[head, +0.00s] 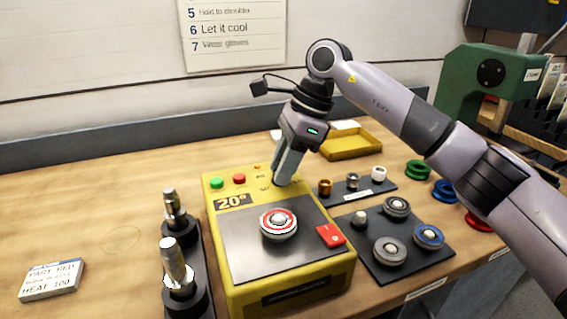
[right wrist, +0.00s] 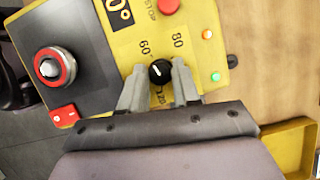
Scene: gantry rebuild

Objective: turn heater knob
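The heater (head: 285,283) is a yellow box on the bench with a display (head: 233,203) reading 20°. Its small black knob (right wrist: 160,72) has a white pointer mark and sits between printed numbers such as 60, 80 and 120. In the head view my gripper hides the knob. My right gripper (head: 284,180) reaches down to the heater's back right corner. In the right wrist view its fingers (right wrist: 160,76) stand on both sides of the knob and appear to touch it. My left gripper is not in view.
On the heater are a plate with a round red-and-grey part (head: 278,223), a red switch (head: 330,236), and green and red buttons. A black rack (head: 198,275) stands left. Trays with metal parts (head: 388,248) and a yellow tray (head: 352,143) lie right. The bench's left side is mostly clear.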

